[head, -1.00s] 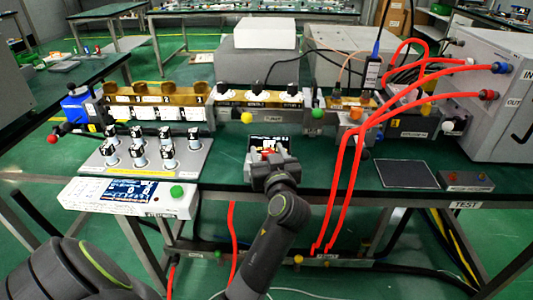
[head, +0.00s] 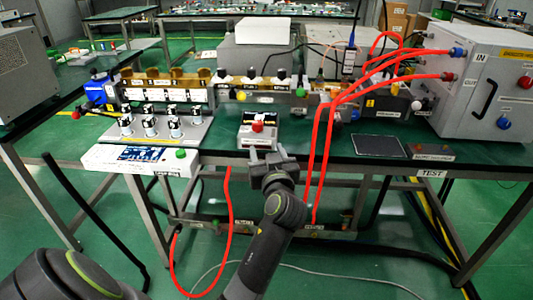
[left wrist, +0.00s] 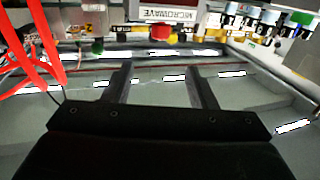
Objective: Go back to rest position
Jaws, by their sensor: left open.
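My left gripper (head: 268,158) is open and empty, just in front of the green bench's front edge. It is below and apart from a small grey box with a red knob (head: 257,127) on that bench. In the left wrist view, the two dark fingers of this gripper (left wrist: 163,78) stand apart with nothing between them. The red knob (left wrist: 160,32) shows beyond them, near an upside-down MICROWAVE label (left wrist: 167,14). My right gripper is not in view.
The green bench (head: 230,172) holds a display panel (head: 140,161), a rack of small cylinders (head: 155,128), brass-coloured waveguide parts (head: 180,82) and a large grey cabinet (head: 500,85). Red hoses (head: 318,150) hang over the front edge on the right and come close to my arm.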

